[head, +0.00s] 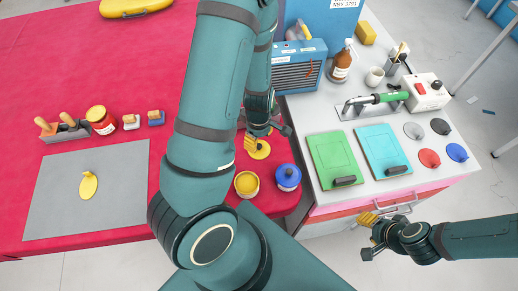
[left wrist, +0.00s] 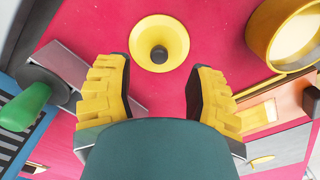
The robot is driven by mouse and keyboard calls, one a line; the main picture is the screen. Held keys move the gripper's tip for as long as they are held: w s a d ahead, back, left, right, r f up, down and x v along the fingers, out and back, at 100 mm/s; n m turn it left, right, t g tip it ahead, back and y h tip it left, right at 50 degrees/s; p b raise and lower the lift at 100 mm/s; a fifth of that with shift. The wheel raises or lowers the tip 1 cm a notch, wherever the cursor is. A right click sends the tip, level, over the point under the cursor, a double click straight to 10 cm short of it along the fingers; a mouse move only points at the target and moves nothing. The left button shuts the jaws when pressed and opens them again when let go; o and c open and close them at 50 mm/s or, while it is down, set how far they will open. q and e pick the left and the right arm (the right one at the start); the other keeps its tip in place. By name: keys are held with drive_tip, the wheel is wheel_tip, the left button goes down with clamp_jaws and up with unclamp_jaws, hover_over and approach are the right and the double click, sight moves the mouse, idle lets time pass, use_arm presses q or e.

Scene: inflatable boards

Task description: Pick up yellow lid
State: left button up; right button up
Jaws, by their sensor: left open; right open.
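The yellow lid (head: 261,151) lies on the red cloth, partly hidden by my left gripper (head: 268,136) in the head view. In the left wrist view the yellow lid (left wrist: 174,35) is a round disc with a dark knob in its middle. My left gripper (left wrist: 158,72) is open and empty, with the lid beyond its fingertips and its knob roughly between the two fingers. My right gripper (head: 370,234) is open and empty, in front of the workbench at lower right.
A green board (head: 334,155) and a cyan board (head: 382,150) lie on the grey bench. My arm hides part of the red table.

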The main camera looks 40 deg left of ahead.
sight(259, 146)
use_arm(q)
drive_tip(key=shift+f+b, duration=0.45)
drive_tip(key=shift+f, duration=1.65)
drive_tip(key=shift+o, duration=0.2)
clamp_jaws()
